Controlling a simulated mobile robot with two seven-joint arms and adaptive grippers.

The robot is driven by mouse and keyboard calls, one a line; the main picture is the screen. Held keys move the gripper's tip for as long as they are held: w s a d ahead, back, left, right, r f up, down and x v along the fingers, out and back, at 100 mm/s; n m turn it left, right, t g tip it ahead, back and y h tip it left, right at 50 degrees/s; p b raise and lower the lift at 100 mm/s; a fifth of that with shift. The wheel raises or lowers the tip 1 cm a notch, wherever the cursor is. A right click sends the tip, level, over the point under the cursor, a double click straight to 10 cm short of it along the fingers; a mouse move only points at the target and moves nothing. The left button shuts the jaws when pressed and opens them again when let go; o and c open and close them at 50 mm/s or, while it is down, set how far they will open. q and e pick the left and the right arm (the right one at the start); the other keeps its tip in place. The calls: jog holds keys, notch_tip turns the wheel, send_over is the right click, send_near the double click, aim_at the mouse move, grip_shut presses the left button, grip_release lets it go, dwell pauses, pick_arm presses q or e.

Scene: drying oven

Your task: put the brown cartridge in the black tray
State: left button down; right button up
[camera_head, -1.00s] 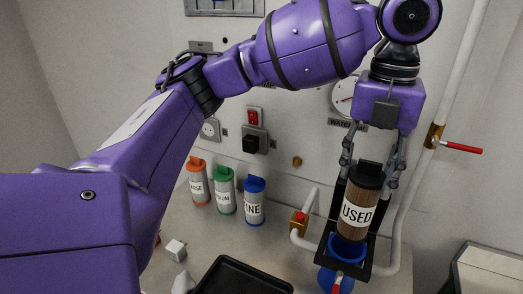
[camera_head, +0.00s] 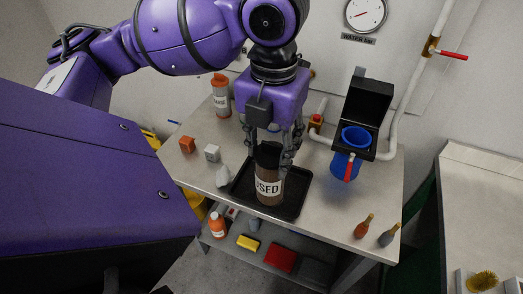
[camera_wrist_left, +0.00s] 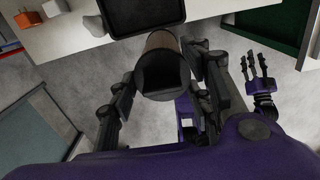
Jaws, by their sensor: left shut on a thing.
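The brown cartridge (camera_head: 269,190) has a black cap and a white "USED" label. It stands upright in the grip of my left gripper (camera_head: 270,160), whose fingers close around its upper part. In the head view its lower end overlaps the black tray (camera_head: 300,200); I cannot tell whether it touches the tray floor. In the left wrist view the cartridge's dark cap (camera_wrist_left: 165,75) is between the fingers, with the tray (camera_wrist_left: 150,14) beyond it. My right gripper (camera_wrist_left: 257,70) shows in the left wrist view with its fingers spread and empty.
A blue cup-shaped holder (camera_head: 355,138) in a black frame is at the right. An orange-topped cartridge (camera_head: 220,95) stands at the back. Small blocks (camera_head: 212,153) and a white object (camera_head: 223,176) are left of the tray. Two small brushes (camera_head: 363,227) are near the front right edge.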

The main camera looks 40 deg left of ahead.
pick_arm(q)
jog(key=w+a+f, duration=0.8)
jog(key=f, duration=0.4)
jog(key=shift+w+a+b, duration=0.3)
jog(key=shift+w+b, duration=0.1)
jog(key=shift+b, duration=0.05)
pick_arm(e)
jog(key=shift+s+d+f, duration=0.2)
jog(key=shift+s+f, duration=0.25)
jog(key=shift+f, duration=0.15)
pick_arm(q)
jog(key=shift+f, duration=0.15)
